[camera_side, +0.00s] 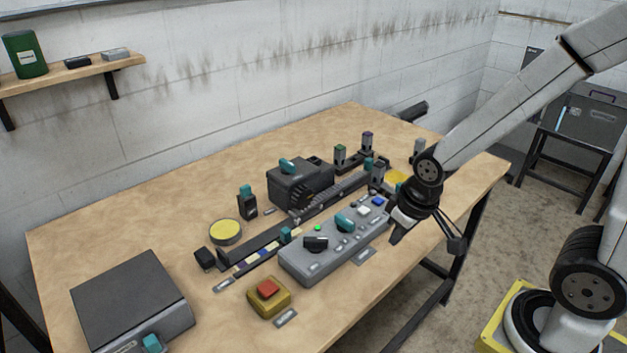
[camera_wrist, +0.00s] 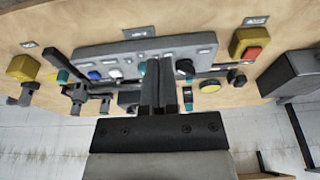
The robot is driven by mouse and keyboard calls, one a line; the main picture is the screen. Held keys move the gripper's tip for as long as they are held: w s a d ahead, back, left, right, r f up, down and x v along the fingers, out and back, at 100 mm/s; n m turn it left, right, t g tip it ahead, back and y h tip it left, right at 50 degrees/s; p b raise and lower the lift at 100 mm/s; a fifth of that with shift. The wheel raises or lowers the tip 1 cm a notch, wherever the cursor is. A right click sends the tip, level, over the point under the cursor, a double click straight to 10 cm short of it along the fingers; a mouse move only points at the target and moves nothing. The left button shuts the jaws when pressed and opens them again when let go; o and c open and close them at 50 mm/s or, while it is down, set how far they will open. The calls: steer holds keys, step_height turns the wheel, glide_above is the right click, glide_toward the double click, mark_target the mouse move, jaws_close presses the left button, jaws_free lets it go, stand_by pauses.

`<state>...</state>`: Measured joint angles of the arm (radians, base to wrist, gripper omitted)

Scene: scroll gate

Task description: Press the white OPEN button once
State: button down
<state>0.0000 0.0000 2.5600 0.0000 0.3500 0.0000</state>
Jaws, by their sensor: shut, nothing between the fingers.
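The white button (camera_side: 364,210) sits on the grey control panel (camera_side: 300,272), between a blue button (camera_side: 378,201) and a teal knob (camera_side: 345,220). In the wrist view the white button (camera_wrist: 115,73) lies left of the fingertips, with the blue button farther left. Its lettering is too small to read. My gripper (camera_side: 396,238) is shut and empty, pointing down by the panel's right end in the side view. In the wrist view my gripper (camera_wrist: 159,63) appears over the panel near the teal knob, partly covering it. I see no clear contact with the white button.
A black knob (camera_side: 316,243) and a green light (camera_side: 318,228) share the panel. A yellow box with a red button (camera_side: 268,289) stands near the front. A rail with a dark housing (camera_side: 290,185) and several small posts lies behind. The table's left side has bare room.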

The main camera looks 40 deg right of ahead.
stand_by(0.6)
steer(key=n+t+h, duration=0.3)
steer(key=n+t, duration=0.2)
steer(key=t, duration=0.1)
glide_above(366, 211)
steer(key=shift+d, duration=0.1)
steer(key=shift+f, duration=0.2)
steer(key=shift+f, duration=4.15)
steer(key=shift+f, duration=0.2)
steer(key=shift+f, duration=0.25)
